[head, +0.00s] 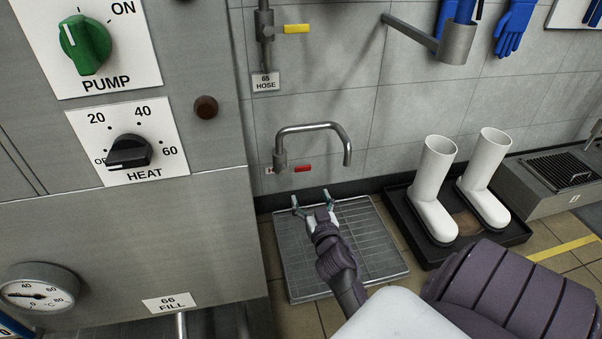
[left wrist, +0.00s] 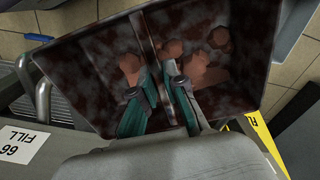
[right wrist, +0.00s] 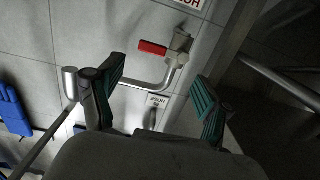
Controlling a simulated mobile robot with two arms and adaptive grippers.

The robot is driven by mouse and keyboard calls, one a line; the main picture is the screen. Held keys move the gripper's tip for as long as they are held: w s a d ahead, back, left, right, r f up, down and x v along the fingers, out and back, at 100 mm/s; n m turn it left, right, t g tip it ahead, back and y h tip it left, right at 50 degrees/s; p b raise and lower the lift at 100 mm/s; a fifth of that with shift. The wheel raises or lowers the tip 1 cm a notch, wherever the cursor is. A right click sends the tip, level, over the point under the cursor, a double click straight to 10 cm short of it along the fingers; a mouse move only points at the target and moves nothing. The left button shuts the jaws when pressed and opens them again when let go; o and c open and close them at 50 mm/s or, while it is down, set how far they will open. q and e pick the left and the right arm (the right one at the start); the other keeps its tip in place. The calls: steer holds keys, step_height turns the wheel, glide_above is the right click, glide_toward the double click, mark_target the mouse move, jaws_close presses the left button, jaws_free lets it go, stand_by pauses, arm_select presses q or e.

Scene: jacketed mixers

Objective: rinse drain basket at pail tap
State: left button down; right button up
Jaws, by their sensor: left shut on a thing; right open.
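The drain basket (left wrist: 95,75) fills much of the left wrist view, a dark box with mottled walls and several brown lumps inside. My left gripper (left wrist: 165,85) is shut on its thin central bar, with its fingers inside the basket. The left gripper and basket do not show in the head view. The tap (head: 315,128) is a bent steel spout on the wall with a red lever (head: 303,169); the lever also shows in the right wrist view (right wrist: 152,48). My right gripper (head: 312,205) is open and empty, in front of and below the tap in the picture. I see no pail.
A floor grate (head: 345,250) lies beneath the tap. White boots (head: 432,190) stand in a black tray (head: 505,240) to its right. A steel machine panel (head: 215,210) stands close on the left. The hose valve's yellow lever (head: 296,28) is above.

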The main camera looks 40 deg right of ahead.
mark_target(303, 168)
arm_select(q)
steer(key=shift+w+d+f+b, duration=0.1)
steer(key=shift+w+f+b, duration=0.1)
steer(key=shift+f+b, duration=0.35)
steer(key=shift+f, duration=0.15)
step_height(303, 168, down, 4)
steer(key=b, duration=0.3)
steer(key=shift+r, duration=0.25)
arm_select(e)
steer(key=shift+h, duration=0.3)
steer(key=x, duration=1.1)
steer(key=shift+d+r, duration=0.4)
arm_select(q)
steer(key=shift+f, duration=0.1)
arm_select(e)
steer(key=shift+w+d+r, duration=0.1)
steer(key=shift+w+d, duration=0.2)
steer(key=shift+w, duration=0.25)
jaws_close()
